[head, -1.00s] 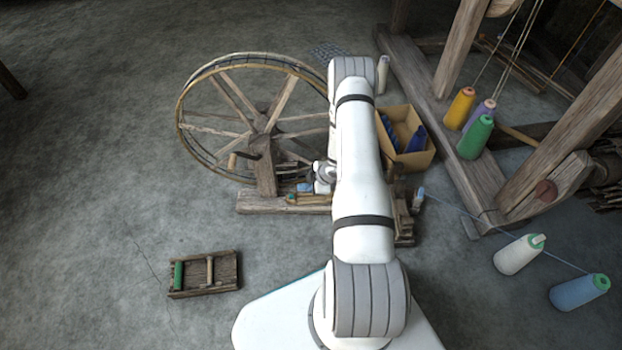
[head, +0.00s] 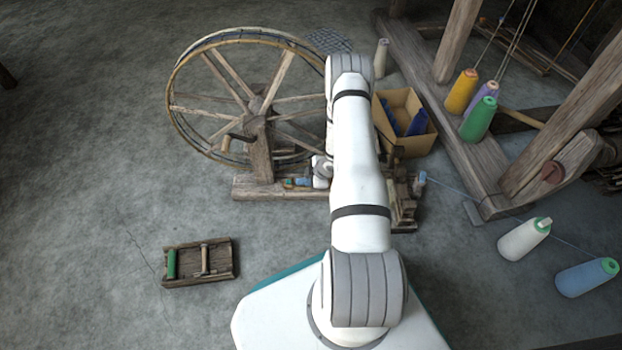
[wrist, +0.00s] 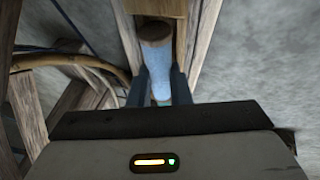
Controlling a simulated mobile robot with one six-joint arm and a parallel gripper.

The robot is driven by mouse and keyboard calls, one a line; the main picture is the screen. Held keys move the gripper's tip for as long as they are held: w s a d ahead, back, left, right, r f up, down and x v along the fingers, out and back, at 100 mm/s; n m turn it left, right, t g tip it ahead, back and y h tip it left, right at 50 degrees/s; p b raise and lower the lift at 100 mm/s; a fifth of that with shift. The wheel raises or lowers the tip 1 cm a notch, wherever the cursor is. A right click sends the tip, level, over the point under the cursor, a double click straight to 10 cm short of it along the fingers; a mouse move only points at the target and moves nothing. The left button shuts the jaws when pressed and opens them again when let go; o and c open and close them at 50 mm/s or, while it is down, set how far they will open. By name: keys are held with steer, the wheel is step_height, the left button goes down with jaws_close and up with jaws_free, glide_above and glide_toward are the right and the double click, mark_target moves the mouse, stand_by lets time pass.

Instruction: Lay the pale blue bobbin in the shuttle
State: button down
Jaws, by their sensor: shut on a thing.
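The pale blue bobbin (wrist: 155,68) is between the two dark fingers of my gripper (wrist: 158,86), which is shut on it. Its brown end points up the wrist picture, over a pale wooden part with strips on both sides. Whether it touches that wood I cannot tell. In the head view a small pale blue piece (head: 303,182) shows low beside my gripper (head: 320,175), over the wheel's wooden base. My arm hides much there. I cannot make out the shuttle for sure.
The big spoked wheel (head: 214,101) stands just left of my arm. A wooden tray (head: 200,282) with a green bobbin lies on the floor at left. A cardboard box (head: 416,146), loom beams and several thread cones are at right.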

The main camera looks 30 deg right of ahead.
steer(key=shift+f, duration=0.1)
steer(key=c, duration=1.5)
jaws_free()
steer(key=shift+s+f, duration=0.1)
steer(key=shift+o, duration=1.2)
steer(key=shift+s, duration=0.15)
steer(key=shift+s+a+f, duration=0.1)
steer(key=w+p+v, duration=0.1)
steer(key=p+v, duration=0.2)
steer(key=v, duration=0.5)
steer(key=shift+r+p, duration=0.25)
steer(key=shift+p, duration=0.1)
steer(key=shift+s+d, duration=0.1)
steer(key=shift+d, duration=0.1)
